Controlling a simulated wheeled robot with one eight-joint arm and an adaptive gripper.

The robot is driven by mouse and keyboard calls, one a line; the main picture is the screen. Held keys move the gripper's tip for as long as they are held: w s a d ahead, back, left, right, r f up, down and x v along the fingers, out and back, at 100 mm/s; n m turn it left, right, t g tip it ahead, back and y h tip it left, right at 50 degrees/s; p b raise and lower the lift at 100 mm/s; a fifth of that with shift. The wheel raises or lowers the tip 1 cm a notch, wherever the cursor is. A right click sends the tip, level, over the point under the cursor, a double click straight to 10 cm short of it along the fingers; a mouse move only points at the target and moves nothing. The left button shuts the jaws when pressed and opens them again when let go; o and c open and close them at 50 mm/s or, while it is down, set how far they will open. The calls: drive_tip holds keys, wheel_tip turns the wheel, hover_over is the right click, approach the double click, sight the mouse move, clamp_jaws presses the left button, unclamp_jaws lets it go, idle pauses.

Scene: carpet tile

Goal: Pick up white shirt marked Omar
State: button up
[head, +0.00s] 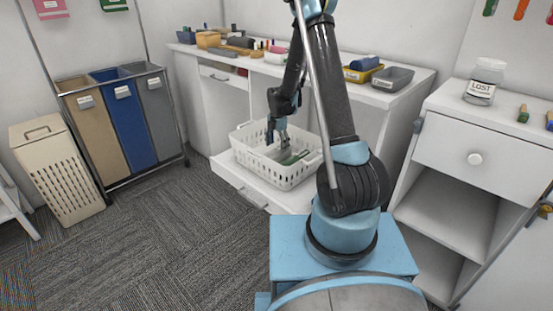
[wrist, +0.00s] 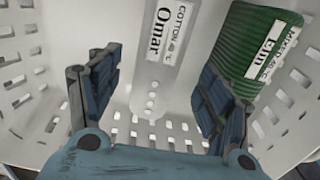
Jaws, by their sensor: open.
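The white shirt (wrist: 150,88) has a label reading "Omar" and "Cotton" and a row of small buttons. It lies inside the white basket, and in the wrist view it shows between my gripper's fingers. My gripper (wrist: 147,88) is open, with its two blue-padded fingers on either side of the shirt. I cannot tell whether they touch it. In the head view my gripper (head: 277,135) reaches down into the white basket (head: 285,177). The shirt cannot be made out clearly in the head view.
The slotted basket walls surround the fingers closely. The basket stands on a low white shelf (head: 235,180). Brown, blue and grey hampers (head: 125,120) stand at left. Carpet is free in front.

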sight(277, 149)
drive_tip(key=shift+w+f, duration=0.1)
drive_tip(key=shift+f, duration=1.75)
drive_tip(key=c, duration=1.2)
